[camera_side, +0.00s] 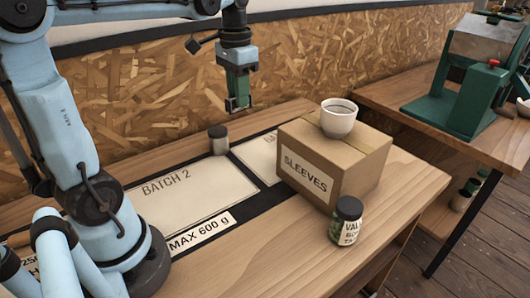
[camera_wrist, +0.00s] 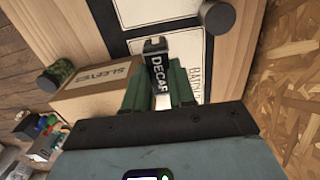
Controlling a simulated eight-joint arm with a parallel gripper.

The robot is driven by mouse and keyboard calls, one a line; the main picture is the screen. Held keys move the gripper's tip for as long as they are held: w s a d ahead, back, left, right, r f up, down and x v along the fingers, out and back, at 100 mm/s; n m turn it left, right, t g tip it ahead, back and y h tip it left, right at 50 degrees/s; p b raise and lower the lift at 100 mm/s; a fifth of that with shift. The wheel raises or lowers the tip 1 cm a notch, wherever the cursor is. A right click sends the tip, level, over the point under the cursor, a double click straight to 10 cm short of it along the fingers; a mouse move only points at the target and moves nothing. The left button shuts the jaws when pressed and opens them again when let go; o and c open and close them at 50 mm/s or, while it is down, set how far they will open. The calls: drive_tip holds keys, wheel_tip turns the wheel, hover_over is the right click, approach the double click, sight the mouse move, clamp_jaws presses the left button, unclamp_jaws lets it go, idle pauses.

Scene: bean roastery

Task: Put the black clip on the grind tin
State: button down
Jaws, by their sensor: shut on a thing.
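My gripper (camera_side: 238,103) has green fingers and hangs above the back of the bench, in front of the chipboard wall. In the wrist view, its fingers are shut on a black piece lettered DECAF, which I take as the black clip (camera_wrist: 157,70). In the side view the clip is small and mostly hidden by the fingers. A small grey tin with a dark lid (camera_side: 218,141) stands upright below and left of my gripper; it also shows in the wrist view (camera_wrist: 217,14). I take it as the grind tin; no label on it is readable. The clip is apart from it.
A cardboard box marked SLEEVES (camera_side: 325,165) stands right of the tin, with a white cup (camera_side: 338,118) on top. A labelled jar (camera_side: 346,221) stands in front of the box. The BATCH 2 panel (camera_side: 185,192) is clear. A green machine (camera_side: 462,88) is at far right.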

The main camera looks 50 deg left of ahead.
drive_tip(key=shift+w+a+f, duration=0.15)
drive_tip(key=shift+a, duration=0.25)
drive_tip(key=a+f, duration=0.2)
drive_tip(key=a, duration=0.1)
drive_tip(key=a+f, duration=0.2)
drive_tip(key=a, duration=0.2)
drive_tip(key=s+a+f, duration=0.1)
drive_tip(key=a+f, duration=0.1)
drive_tip(key=a, duration=0.2)
drive_tip(key=shift+f, duration=2.35)
drive_tip(key=shift+f, duration=0.15)
drive_tip(key=c, duration=0.9)
unclamp_jaws()
drive_tip(key=shift+c, duration=0.2)
